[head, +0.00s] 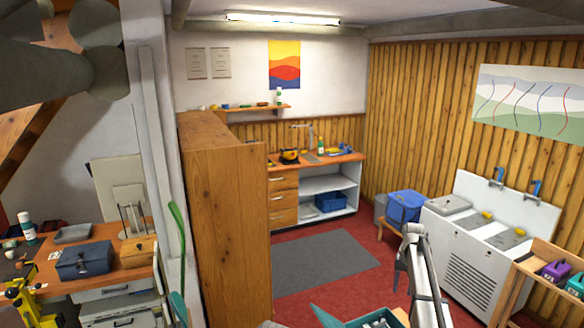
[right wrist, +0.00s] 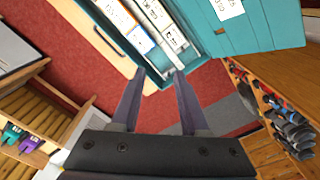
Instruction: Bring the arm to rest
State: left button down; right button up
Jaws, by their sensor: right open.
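My right arm (head: 424,275) rises from the bottom of the head view, right of centre, in front of the white sink unit. In the right wrist view my right gripper (right wrist: 153,84) has its two dark fingers apart, with nothing between them. The fingers point toward an open teal box (right wrist: 240,35) that holds several upright pale packets. They look apart from it, though the gap is hard to judge. The teal box also shows at the bottom of the head view (head: 330,318). I do not see my left gripper.
A white sink unit (head: 462,262) and a low wooden shelf (head: 512,283) with coloured containers stand at the right. A tall wooden cabinet (head: 228,230) stands left of centre. Red floor and a grey mat (head: 325,262) lie clear in the middle. A cluttered bench (head: 60,285) is at the left.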

jog(key=s+a+n, duration=0.2)
jog(key=s+a, duration=0.8)
jog(key=s, duration=0.5)
jog(key=s+a+n, duration=0.2)
jog(key=s+a, duration=0.9)
jog(key=s, duration=0.4)
pick_arm(q)
notch_tip(320, 180, down, 22)
jog(key=b, duration=2.2)
jog(key=shift+w, duration=0.4)
pick_arm(e)
jog(key=s+a+f+n, duration=0.2)
jog(key=a+f, duration=0.3)
jog(key=f, duration=0.6)
jog(key=s+a+f+n+h, duration=0.1)
jog(key=s+a+f, duration=0.3)
jog(key=f, duration=0.7)
jog(key=shift+s+a+n, duration=0.3)
jog(key=shift+a+n, duration=0.2)
jog(key=shift+a, duration=0.55)
